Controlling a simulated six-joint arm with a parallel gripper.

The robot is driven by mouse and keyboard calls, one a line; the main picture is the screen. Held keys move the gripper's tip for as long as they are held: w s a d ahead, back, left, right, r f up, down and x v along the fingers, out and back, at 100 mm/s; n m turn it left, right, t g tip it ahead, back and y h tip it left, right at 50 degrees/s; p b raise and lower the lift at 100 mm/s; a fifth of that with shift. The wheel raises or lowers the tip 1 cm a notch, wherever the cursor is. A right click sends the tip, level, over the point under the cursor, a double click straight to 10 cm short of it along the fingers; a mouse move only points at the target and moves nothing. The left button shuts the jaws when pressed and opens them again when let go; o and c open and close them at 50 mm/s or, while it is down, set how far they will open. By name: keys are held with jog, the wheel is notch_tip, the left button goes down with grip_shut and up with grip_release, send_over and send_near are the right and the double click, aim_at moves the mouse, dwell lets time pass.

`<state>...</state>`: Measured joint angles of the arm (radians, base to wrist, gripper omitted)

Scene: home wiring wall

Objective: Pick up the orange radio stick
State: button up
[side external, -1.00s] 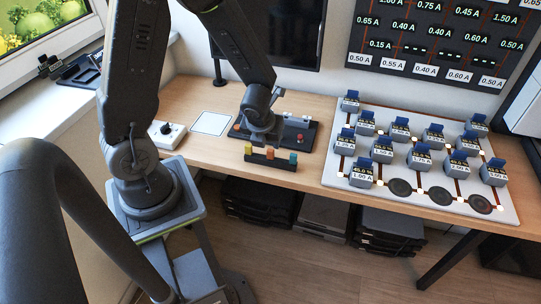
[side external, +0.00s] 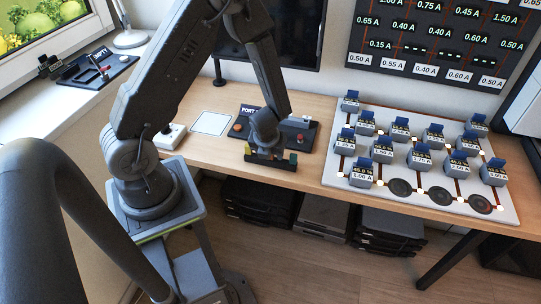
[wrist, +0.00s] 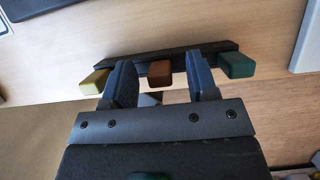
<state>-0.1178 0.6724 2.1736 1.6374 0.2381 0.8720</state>
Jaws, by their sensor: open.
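The orange radio stick (wrist: 160,73) stands in the middle of a dark rack (wrist: 190,56). In the wrist view it lies between the two open fingers of my gripper (wrist: 159,66), with a gap on each side. A yellow stick (wrist: 94,82) is left of the fingers and a green stick (wrist: 237,65) is right of them. In the side view my gripper (side external: 267,150) is down at the rack (side external: 272,164) near the table's front edge and hides the orange stick. The yellow stick (side external: 248,148) and green stick (side external: 293,158) show on either side.
A dark panel (side external: 304,135) with knobs lies just behind the rack. A white board (side external: 330,178) with several blue-topped blocks and dark discs is to the right. A white box with a knob (side external: 170,134) is to the left.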

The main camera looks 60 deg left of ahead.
jog(key=shift+f, duration=0.1)
grip_shut()
dwell(0.4)
jog(key=shift+r, duration=4.7)
jog(key=shift+w+a+r, duration=0.1)
jog(key=shift+w+r, duration=0.05)
jog(key=shift+r, duration=0.05)
jog(key=w+a, duration=0.4)
jog(key=w, duration=0.5)
jog(key=w+a, duration=0.4)
jog(key=w, duration=0.5)
jog(key=shift+w+a+r, duration=0.25)
jog(key=shift+a+r, duration=0.1)
jog(key=shift+r, duration=0.1)
